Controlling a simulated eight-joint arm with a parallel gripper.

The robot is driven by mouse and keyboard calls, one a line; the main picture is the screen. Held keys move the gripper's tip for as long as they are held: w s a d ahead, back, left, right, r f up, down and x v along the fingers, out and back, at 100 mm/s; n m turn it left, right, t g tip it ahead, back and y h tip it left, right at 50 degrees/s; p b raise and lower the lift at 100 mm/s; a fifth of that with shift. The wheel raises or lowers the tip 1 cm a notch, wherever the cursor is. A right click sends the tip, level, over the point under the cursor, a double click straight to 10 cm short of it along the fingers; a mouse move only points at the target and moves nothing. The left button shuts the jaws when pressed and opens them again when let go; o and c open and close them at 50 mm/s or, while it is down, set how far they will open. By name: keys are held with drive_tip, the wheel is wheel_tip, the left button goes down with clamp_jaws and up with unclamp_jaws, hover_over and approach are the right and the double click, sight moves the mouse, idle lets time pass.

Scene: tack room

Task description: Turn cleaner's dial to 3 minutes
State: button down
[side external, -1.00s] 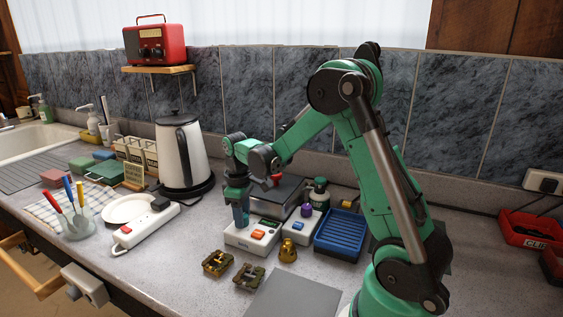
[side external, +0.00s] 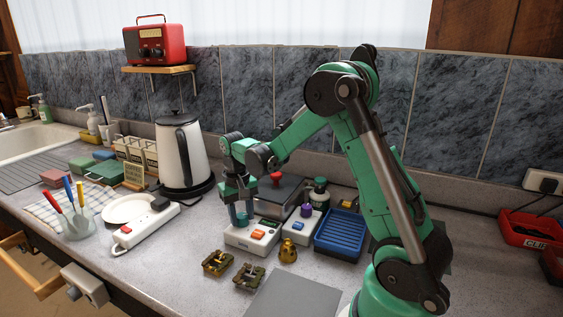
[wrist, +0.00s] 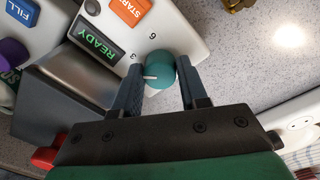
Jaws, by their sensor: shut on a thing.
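The cleaner's white control box (side external: 238,238) stands on the counter. In the wrist view its panel (wrist: 182,40) has an orange START button (wrist: 130,10), a green READY display (wrist: 97,43) and a round teal dial (wrist: 160,71). The numbers 6 and 3 are printed beside the dial. The dial's white mark points left and slightly down, below the printed 3. My gripper (side external: 241,217) is low over the box's left part. In the wrist view my gripper (wrist: 161,82) is shut on the dial, one finger on each side. The left finger may hide other markings.
A second white unit (side external: 302,224) with a purple knob stands right of the box, and a blue tray (side external: 340,235) beyond it. Brass pieces (side external: 217,263) lie in front. A power strip (side external: 146,228) and kettle (side external: 183,155) are left. A grey mat (side external: 293,296) is bare.

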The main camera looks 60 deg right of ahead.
sight(240, 216)
drive_tip(key=shift+w+m, duration=0.1)
drive_tip(key=shift+m, duration=1.4)
drive_tip(key=shift+c, duration=2.3)
unclamp_jaws()
drive_tip(key=shift+r, duration=2.8)
